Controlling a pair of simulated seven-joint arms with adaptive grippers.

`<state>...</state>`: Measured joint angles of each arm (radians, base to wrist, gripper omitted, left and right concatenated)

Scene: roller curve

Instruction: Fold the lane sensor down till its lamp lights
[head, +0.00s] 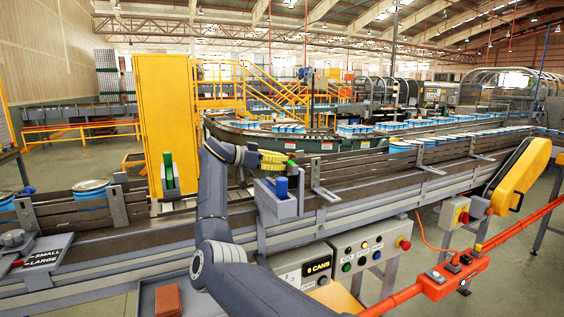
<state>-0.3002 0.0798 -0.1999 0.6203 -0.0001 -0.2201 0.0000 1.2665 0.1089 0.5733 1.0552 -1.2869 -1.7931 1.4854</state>
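My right gripper (273,160) has yellow fingers and points right, above the near side of the conveyor. Its fingers look close together, and I cannot tell whether a gap lies between them. Just below and right of it, a grey bracket (284,207) on the near rail carries an upright blue part (281,188). A small green part (290,168) shows by the fingertips; whether they touch it is unclear. Another upright green part (168,170) stands in a grey holder across the lane to the left. I cannot tell which is the lane sensor, nor see a lit lamp. My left gripper is out of view.
The conveyor (125,262) runs across the view, with blue-sided cans (92,185) on it. A control box (367,247) and a counter display reading 0 CANS (317,268) hang below its front. A tall yellow panel (165,100) stands behind.

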